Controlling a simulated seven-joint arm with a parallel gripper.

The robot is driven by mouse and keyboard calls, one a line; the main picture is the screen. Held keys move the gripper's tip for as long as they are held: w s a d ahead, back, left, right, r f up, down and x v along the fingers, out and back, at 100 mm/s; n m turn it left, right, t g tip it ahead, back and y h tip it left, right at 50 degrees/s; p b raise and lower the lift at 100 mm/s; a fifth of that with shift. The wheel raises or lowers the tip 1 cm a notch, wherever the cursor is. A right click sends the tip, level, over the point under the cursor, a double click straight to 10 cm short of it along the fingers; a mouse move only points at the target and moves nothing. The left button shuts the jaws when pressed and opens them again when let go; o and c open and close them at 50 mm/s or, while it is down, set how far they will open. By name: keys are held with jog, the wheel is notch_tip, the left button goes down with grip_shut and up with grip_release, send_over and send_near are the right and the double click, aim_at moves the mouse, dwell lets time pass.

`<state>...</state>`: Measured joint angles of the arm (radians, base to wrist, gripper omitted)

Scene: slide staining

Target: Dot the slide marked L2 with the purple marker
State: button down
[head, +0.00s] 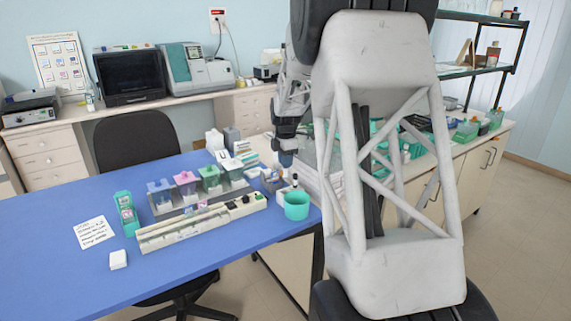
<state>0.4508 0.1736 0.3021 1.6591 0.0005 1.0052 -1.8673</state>
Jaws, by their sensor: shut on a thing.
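My gripper (286,158) points down just above the teal cup (296,206) at the right end of the blue table. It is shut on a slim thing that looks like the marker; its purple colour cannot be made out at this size. A long pale slide rack (200,226) lies left of the cup, with small slides or labels along it. I cannot read which slide is L2. My gripper is right of the rack and apart from it.
Staining jars with blue, pink and green lids (184,179) stand in a grey holder behind the rack. A green box (125,213), a written note (95,232) and a white block (118,259) are at the left. The table's front left is clear.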

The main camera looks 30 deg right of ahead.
jog(key=shift+w, duration=0.1)
dwell(0.4)
jog(key=w+d+r, duration=0.2)
jog(key=w+r, duration=0.1)
jog(key=w, duration=0.5)
jog(key=shift+w+r, duration=0.3)
jog(key=shift+r, duration=0.1)
jog(key=shift+f, duration=0.2)
jog(key=shift+f, duration=1.9)
jog(key=shift+f, duration=0.5)
dwell(1.9)
jog(key=shift+r, duration=0.1)
notch_tip(320, 180, up, 6)
dwell(1.0)
dwell(0.4)
